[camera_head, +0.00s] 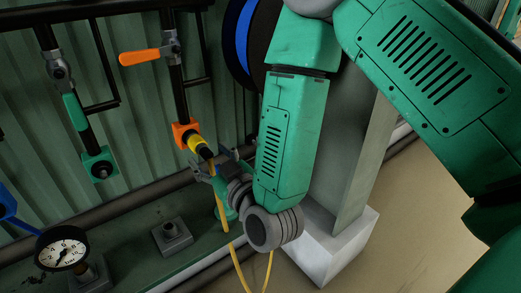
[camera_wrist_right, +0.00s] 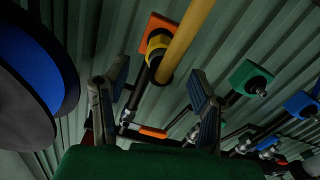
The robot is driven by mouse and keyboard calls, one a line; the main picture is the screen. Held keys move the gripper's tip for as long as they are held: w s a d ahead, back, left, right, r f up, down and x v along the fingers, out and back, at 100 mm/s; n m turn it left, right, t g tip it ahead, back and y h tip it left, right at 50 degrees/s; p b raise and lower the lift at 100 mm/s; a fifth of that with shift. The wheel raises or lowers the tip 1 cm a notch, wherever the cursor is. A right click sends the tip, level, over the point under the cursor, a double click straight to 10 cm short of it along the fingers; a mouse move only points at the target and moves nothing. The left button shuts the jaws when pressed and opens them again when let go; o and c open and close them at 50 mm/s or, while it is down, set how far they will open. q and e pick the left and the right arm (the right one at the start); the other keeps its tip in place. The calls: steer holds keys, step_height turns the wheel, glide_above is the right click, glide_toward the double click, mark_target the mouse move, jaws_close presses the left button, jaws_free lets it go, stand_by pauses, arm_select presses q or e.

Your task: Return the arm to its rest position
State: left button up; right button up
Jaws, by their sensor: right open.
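My right gripper (camera_head: 214,164) is in the middle of the head view, just below the orange outlet block (camera_head: 183,134). A yellow-and-black hose connector (camera_head: 199,147) sits against that block, and a yellow hose (camera_head: 224,238) hangs from it past the gripper. In the right wrist view my right gripper (camera_wrist_right: 156,88) has its two fingers wide apart with a gap between them. The connector (camera_wrist_right: 158,62) shows beyond and between the fingertips, apart from both. I cannot tell whether the hose touches the gripper. My left gripper is not in view.
A green outlet block (camera_head: 99,166) and an orange valve handle (camera_head: 139,57) are on pipes along the corrugated wall. A pressure gauge (camera_head: 62,250) stands at lower left. A blue reel (camera_head: 243,45) is behind my arm. A grey post (camera_head: 345,165) stands right of the gripper.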

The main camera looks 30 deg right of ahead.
steer(key=s, duration=0.6)
steer(key=s+d+f+g, duration=0.1)
steer(key=s+f+g, duration=0.25)
steer(key=f, duration=0.45)
steer(key=s+d+f+g, duration=0.2)
steer(key=f+g, duration=0.2)
steer(key=f, duration=0.4)
steer(key=s+d+f+m+g, duration=0.1)
steer(key=s+d+f+g, duration=0.2)
steer(key=s, duration=0.6)
steer(key=s+d+f+m+g+h, duration=0.1)
steer(key=s+d+f+g, duration=0.3)
steer(key=s+f+g, duration=0.3)
step_height(320, 180, down, 3)
steer(key=s, duration=0.2)
steer(key=shift+s, duration=0.35)
